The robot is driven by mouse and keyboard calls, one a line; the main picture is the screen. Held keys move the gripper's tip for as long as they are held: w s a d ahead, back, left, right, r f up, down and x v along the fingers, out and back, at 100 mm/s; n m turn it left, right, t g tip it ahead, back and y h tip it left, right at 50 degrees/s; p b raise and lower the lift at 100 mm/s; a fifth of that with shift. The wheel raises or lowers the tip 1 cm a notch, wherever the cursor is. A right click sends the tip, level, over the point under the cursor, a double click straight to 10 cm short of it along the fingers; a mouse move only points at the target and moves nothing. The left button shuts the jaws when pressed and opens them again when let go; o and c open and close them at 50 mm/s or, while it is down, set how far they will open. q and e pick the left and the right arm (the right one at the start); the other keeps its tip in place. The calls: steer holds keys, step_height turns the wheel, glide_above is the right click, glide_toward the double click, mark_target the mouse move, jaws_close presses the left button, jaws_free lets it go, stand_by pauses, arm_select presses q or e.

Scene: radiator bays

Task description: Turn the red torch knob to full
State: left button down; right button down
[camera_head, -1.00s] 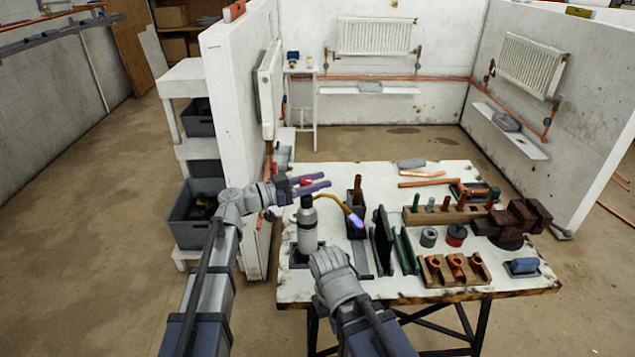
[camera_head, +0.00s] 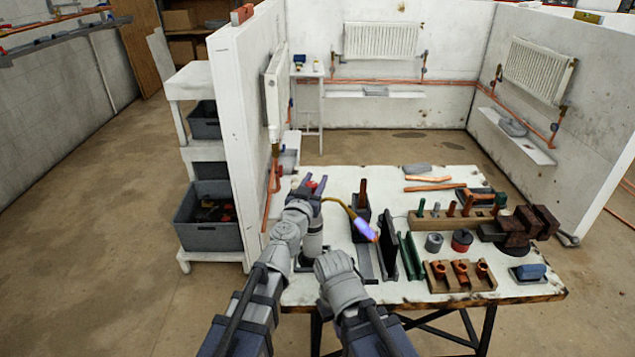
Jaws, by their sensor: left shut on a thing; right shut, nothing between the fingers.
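The torch's grey cylinder (camera_head: 312,243) stands upright near the left end of the workbench, partly hidden behind my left arm. Its brass neck (camera_head: 338,203) curves right to a bluish-violet flame (camera_head: 364,231) at the tip. The red knob (camera_head: 312,185) is at the top of the torch. My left gripper (camera_head: 310,184) is shut on the red knob, its dark fingers on either side of it. My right gripper (camera_head: 335,264) is shut and empty, low in front of the torch at the bench's front edge; its fingertips are hard to make out.
Right of the torch stand a dark holder (camera_head: 361,218), dark and green upright plates (camera_head: 406,255), a wooden block with copper fittings (camera_head: 460,276) and a vise (camera_head: 520,227). A white partition wall (camera_head: 236,130) rises close to the left of the bench.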

arm_select(q)
steer(key=shift+w+a+n+t+y, duration=0.15)
steer(key=shift+n+y, duration=0.35)
steer(key=shift+y, duration=0.25)
steer(key=shift+s+a+n+t+y, duration=0.15)
steer(key=shift+n+y, duration=0.35)
steer(key=shift+y, duration=0.25)
steer(key=shift+w+y, duration=0.1)
steer(key=shift+y, duration=0.2)
steer(key=shift+c, duration=2.4)
jaws_free()
